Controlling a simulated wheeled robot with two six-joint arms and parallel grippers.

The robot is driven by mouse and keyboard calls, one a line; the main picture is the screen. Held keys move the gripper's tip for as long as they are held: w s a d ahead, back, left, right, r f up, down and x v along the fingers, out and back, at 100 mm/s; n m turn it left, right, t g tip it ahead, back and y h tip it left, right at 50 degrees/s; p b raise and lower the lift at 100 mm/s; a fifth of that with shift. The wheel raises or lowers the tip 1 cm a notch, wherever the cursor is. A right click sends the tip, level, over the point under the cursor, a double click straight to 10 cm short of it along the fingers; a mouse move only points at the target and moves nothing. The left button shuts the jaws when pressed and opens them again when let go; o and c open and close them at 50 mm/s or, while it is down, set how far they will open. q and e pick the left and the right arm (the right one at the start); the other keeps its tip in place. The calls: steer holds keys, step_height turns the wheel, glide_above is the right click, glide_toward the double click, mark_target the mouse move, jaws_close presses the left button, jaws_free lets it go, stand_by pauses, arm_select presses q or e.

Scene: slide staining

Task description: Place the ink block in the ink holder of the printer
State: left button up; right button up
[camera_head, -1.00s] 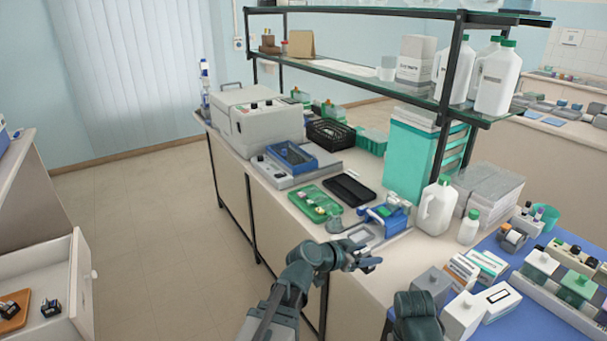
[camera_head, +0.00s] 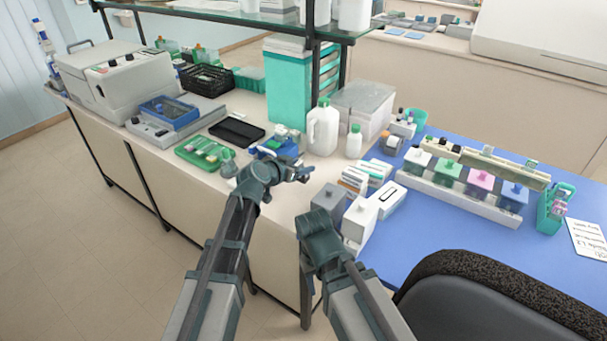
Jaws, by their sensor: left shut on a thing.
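A blue and white device (camera_head: 283,147) stands just behind the gripper, partly hidden by my left arm. I cannot tell for sure whether it is the printer, and no ink holder can be made out. My right arm reaches up from below, beside the grey and white boxes; its gripper jaws do not show.
A grey box (camera_head: 329,199), a white box (camera_head: 360,219) and small cartons (camera_head: 354,181) stand right of the gripper. A white jug (camera_head: 323,128) stands behind. A green tray (camera_head: 200,153) and a black tray (camera_head: 236,132) lie to the left. A chair (camera_head: 490,295) is at lower right.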

arm_select(q)
steer(key=shift+w+d, duration=0.25)
steer(key=shift+w, duration=0.05)
steer(key=shift+w+d, duration=0.35)
steer(key=shift+w, duration=0.05)
steer(key=f+b, duration=0.3)
steer(key=shift+s+a+f+b, duration=0.1)
steer(key=shift+s+f+b, duration=0.1)
steer(key=shift+f+b, duration=0.1)
steer(key=shift+f, duration=0.2)
steer(key=o, duration=1.4)
steer(key=shift+c, duration=0.2)
steer(key=shift+r, duration=0.15)
